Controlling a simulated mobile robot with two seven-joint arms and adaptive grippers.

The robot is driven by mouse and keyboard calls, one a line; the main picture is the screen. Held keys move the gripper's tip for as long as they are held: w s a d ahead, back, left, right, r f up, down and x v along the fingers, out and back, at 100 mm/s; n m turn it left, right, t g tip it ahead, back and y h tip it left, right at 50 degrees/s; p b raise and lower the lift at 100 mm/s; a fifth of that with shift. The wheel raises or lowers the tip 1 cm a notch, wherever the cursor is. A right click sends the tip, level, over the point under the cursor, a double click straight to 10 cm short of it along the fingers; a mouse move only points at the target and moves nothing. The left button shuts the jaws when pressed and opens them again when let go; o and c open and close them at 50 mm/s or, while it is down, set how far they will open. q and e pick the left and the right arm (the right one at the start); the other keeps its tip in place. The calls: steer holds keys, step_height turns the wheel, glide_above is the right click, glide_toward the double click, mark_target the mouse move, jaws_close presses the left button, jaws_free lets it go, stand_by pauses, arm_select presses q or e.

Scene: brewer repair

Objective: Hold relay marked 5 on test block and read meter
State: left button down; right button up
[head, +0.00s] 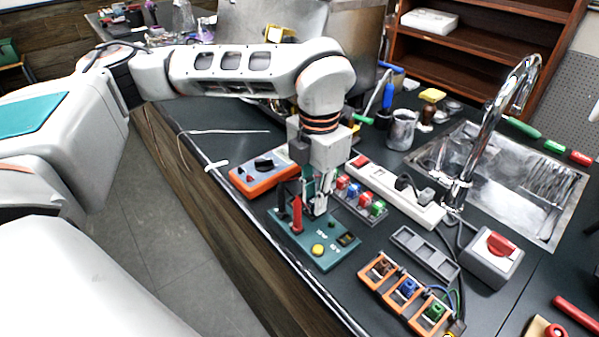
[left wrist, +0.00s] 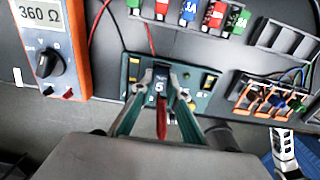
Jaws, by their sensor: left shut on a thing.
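My left gripper (head: 318,206) points down over the green test block (head: 318,262). In the left wrist view its fingers (left wrist: 160,84) are shut on a small dark relay (left wrist: 160,88) with a white digit that looks like 5 or 6. The relay is at the test block (left wrist: 205,103); whether it is fully seated is hidden. A red upright piece (head: 297,214) stands beside the gripper on the block. The orange meter (head: 263,171) lies left of the block. Its display (left wrist: 41,13) reads 360 Ω.
A rack of coloured relays (head: 360,198), an empty grey rack (head: 425,252) and orange-framed sockets (head: 405,291) stand right of the block. Behind are a power strip (head: 398,193) and sink (head: 540,190). Leads run near the meter.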

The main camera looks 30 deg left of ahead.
stand_by(0.3)
arm_select(q)
steer(key=c, duration=1.9)
jaws_free()
step_height(320, 180, up, 12)
